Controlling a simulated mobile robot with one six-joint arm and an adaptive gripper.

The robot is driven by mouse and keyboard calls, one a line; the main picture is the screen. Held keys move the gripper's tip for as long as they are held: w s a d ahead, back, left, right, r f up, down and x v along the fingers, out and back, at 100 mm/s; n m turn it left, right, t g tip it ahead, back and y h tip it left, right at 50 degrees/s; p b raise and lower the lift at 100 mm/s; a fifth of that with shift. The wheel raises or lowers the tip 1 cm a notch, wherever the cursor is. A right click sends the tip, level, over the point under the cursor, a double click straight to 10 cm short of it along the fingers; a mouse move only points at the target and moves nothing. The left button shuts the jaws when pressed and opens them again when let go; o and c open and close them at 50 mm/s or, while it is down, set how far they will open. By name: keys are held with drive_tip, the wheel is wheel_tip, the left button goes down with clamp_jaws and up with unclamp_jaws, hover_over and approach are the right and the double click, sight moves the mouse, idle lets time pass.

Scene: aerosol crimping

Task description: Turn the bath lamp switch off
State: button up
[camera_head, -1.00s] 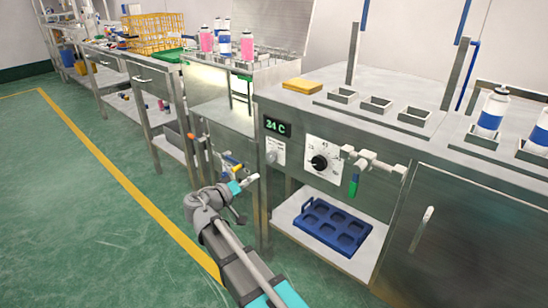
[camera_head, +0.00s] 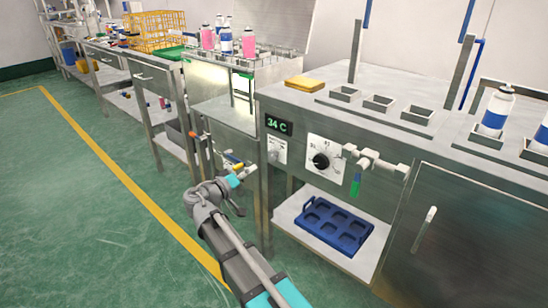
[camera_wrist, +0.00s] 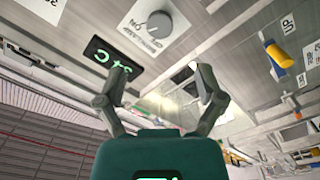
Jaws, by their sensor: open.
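A white panel with a grey round knob and a word that looks like ON is on the steel front beside the display; I take it for the lamp switch (camera_head: 276,151). In the wrist view this knob (camera_wrist: 157,22) appears upside down near the top, beyond my fingers. My gripper (camera_head: 246,174) is in front of the bench, just left of and below the panel. In the wrist view my gripper (camera_wrist: 158,75) has its two fingers spread, with nothing between them. The knob appears apart from the fingertips.
A green display (camera_head: 278,125) reads 34 C, with a larger dial (camera_head: 321,160) to its right. A blue tray (camera_head: 334,226) lies on the lower shelf. The green floor at left is clear.

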sight(272, 157)
drive_tip(key=x, duration=1.1)
drive_tip(key=shift+w+d, duration=0.15)
drive_tip(key=shift+w, duration=0.05)
drive_tip(key=c, duration=1.1)
drive_tip(key=shift+c, duration=0.2)
drive_tip(key=shift+n, duration=0.3)
drive_tip(key=n, duration=1.1)
drive_tip(key=shift+r, duration=0.1)
